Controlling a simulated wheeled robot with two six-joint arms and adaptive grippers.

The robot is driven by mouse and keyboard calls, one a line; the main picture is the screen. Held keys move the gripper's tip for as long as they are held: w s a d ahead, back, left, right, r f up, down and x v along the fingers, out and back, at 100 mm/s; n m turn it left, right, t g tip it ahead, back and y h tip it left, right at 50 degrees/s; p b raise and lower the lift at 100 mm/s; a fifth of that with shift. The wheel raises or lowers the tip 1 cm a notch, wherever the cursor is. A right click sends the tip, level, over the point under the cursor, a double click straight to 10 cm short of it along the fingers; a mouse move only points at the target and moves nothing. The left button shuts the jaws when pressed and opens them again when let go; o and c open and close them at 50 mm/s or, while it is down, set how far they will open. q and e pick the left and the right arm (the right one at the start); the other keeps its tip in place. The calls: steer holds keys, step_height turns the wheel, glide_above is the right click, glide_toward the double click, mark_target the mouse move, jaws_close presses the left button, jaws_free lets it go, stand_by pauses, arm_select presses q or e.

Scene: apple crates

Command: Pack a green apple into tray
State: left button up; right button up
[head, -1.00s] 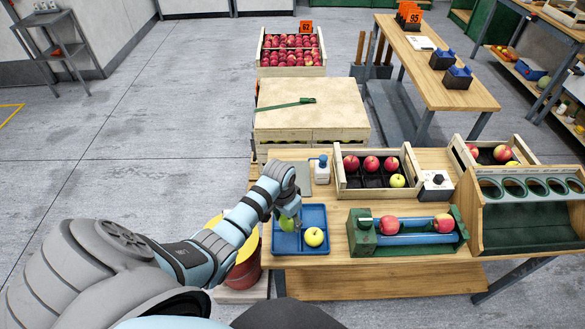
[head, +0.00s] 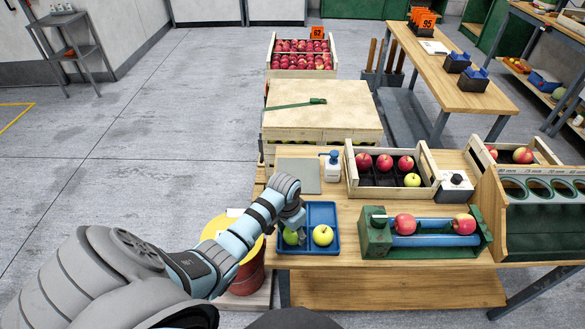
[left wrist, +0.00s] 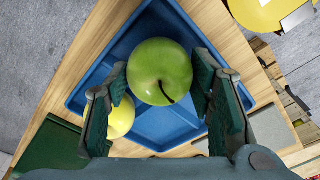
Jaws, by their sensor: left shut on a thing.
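The blue tray (head: 335,209) sits near the left end of the wooden table. A green apple (left wrist: 160,70) is between the fingers of my left gripper (left wrist: 163,88), which is shut on it. In the head view the green apple (head: 291,238) is partly hidden by the gripper (head: 294,236) and is in the tray's left part. I cannot tell whether it touches the tray floor. A yellow-green apple (head: 323,235) lies in the right part, and it also shows behind the left finger in the left wrist view (left wrist: 122,118). My right gripper is not in view.
A green stand with blue rollers (head: 437,240) holding two red apples is right of the tray. Behind it stands a wooden crate (head: 393,192) with red apples and one yellow-green apple. A pump bottle (head: 333,167) and grey mat (head: 298,176) are behind the tray.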

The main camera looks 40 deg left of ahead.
mark_target(289, 233)
arm_select(q)
steer(key=o, duration=1.3)
steer(key=shift+c, duration=0.2)
step_height(289, 233, up, 12)
steer(key=s, duration=0.1)
steer(key=shift+s, duration=0.2)
steer(key=shift+a, duration=0.1)
